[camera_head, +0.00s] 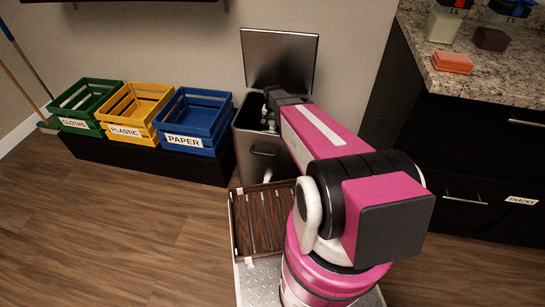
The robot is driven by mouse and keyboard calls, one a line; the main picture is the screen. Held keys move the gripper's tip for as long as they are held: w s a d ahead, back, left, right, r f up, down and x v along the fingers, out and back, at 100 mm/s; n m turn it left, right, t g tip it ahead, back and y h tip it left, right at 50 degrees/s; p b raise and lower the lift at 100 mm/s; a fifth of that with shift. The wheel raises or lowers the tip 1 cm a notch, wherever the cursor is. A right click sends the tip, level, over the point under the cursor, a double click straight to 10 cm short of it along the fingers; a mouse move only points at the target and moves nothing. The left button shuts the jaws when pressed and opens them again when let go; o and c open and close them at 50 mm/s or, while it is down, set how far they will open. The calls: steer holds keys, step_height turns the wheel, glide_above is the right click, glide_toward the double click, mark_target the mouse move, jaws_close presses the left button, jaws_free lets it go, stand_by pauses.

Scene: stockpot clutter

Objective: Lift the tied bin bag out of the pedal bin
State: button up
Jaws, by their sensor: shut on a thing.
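The pedal bin (263,153) is a dark metal box standing against the wall, with its flat lid (279,60) raised upright behind it. My pink arm reaches forward from the right to the bin. My gripper (268,116) is at the bin's open top, down at the rim. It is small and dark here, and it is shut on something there. A black bin bag is hard to make out against the dark inside of the bin. My arm and the bin's front wall hide most of the opening.
Left of the bin, a green crate (87,105), a yellow crate (136,112) and a blue crate (193,121) stand on a low black bench (140,153). A dark slatted wooden tray (262,222) lies in front of the bin. A granite counter (496,78) stands at right. Floor at left is clear.

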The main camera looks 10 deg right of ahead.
step_height(320, 180, up, 49)
steer(key=shift+f, duration=0.2)
stand_by(2.0)
stand_by(0.5)
